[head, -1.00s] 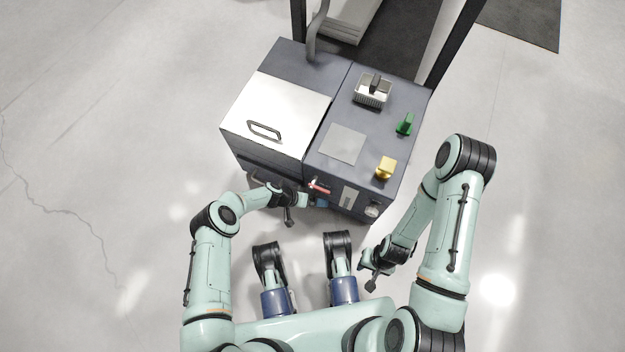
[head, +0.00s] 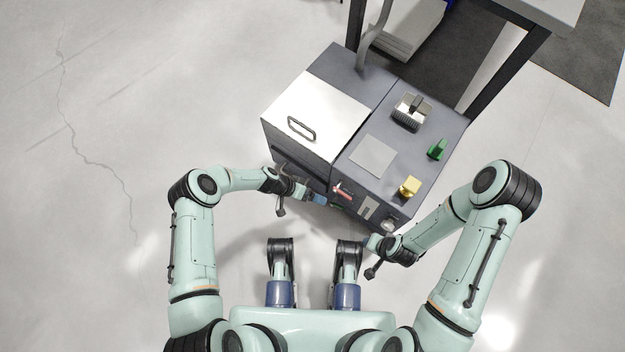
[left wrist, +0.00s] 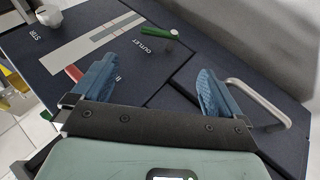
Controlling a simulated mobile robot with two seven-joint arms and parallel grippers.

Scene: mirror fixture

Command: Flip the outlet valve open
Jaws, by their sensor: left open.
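In the left wrist view, a green lever (left wrist: 153,33) with a round metal end lies beside the "OUTLET" lettering on the dark front panel. A red lever (left wrist: 73,73) shows beyond my left finger, partly hidden by it; a red handle also shows at the machine's front in the head view (head: 342,192). My left gripper (left wrist: 152,86) is open and empty, its blue fingers apart in front of the panel. In the head view my left gripper (head: 316,198) is just left of the red handle. My right gripper (head: 372,243) is near the machine's front right corner, its fingers unclear.
A white knob (left wrist: 48,15) and a bar handle (left wrist: 262,103) show in the wrist view. Floor to the left is clear.

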